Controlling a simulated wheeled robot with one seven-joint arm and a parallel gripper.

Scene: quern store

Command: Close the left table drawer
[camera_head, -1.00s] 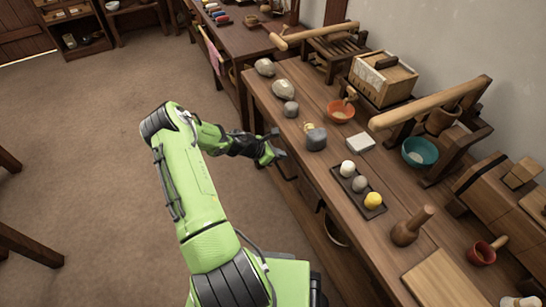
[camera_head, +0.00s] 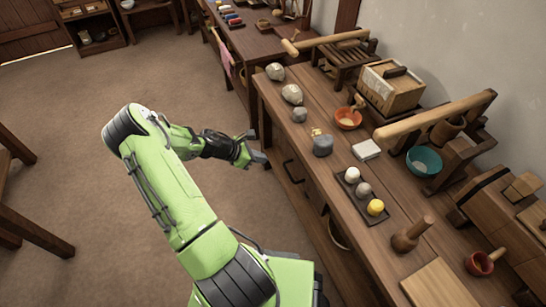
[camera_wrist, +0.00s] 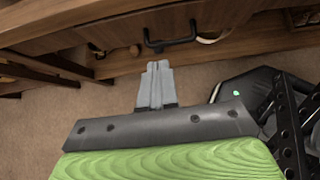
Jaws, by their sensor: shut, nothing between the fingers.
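The work table (camera_head: 322,178) runs along the wall on the right. The left drawer (camera_head: 283,157) is in its front, towards the far left end, with a dark bar handle (camera_head: 292,172). In the wrist view the wooden drawer front (camera_wrist: 110,35) and its black handle (camera_wrist: 170,42) lie just beyond my fingertips. My gripper (camera_head: 259,160) is in front of the drawer, apart from the handle, with bare floor to its left. In the wrist view my gripper (camera_wrist: 158,66) has its fingers together and empty. How far the drawer stands out is hard to tell.
On the tabletop are several stones (camera_head: 292,94), an orange bowl (camera_head: 348,118), a dark tray (camera_head: 351,187) with balls and a teal bowl (camera_head: 423,161). Another table (camera_head: 247,40) stands beyond. Dark wooden legs (camera_head: 30,228) are at far left. The floor (camera_head: 75,125) between is clear.

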